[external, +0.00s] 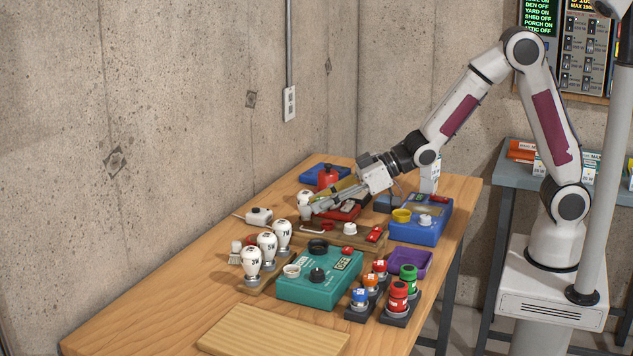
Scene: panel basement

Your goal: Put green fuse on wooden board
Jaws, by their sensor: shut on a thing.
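The green fuse (408,274) stands upright in a dark holder at the right of the bench, behind a red fuse (398,296). The pale wooden board (275,333) lies flat and bare at the bench's front edge. My gripper (314,206) is far from both, over the back left part of the bench. It is shut, apparently on a white bulb (305,204) at its fingertips. The fingers are small here and the exact contact is hard to see.
Several white bulbs (267,245) stand in a wooden rack. A teal tester box (320,281) sits between board and gripper. Small blue and orange fuses (359,296), a purple tray (409,261) and a blue box (424,222) crowd the right. The bench's front left is clear.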

